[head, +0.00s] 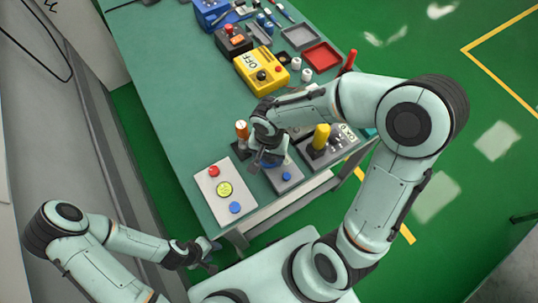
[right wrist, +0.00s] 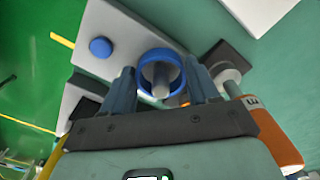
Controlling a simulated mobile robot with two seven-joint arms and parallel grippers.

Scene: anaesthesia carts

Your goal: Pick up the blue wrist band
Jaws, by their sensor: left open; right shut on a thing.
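The blue wrist band (right wrist: 142,62) is a ring between the two fingers of my right gripper (right wrist: 160,85) in the right wrist view. A grey peg (right wrist: 160,80) shows inside the ring. I cannot tell whether the band is still low around the peg or raised on it. In the head view, my right gripper (head: 265,162) points down over a grey panel (head: 290,186) with a blue button, and mostly hides the band. It is shut on the band. My left gripper (head: 208,254) is open and empty, low beside the table's near edge.
A white panel (head: 208,184) with red, yellow and blue buttons lies left of the grey panel. An orange cylinder (head: 242,130) stands close to my right gripper. A yellow OFF box (head: 261,70) and a red tray (head: 321,55) are further back. The left table side is clear.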

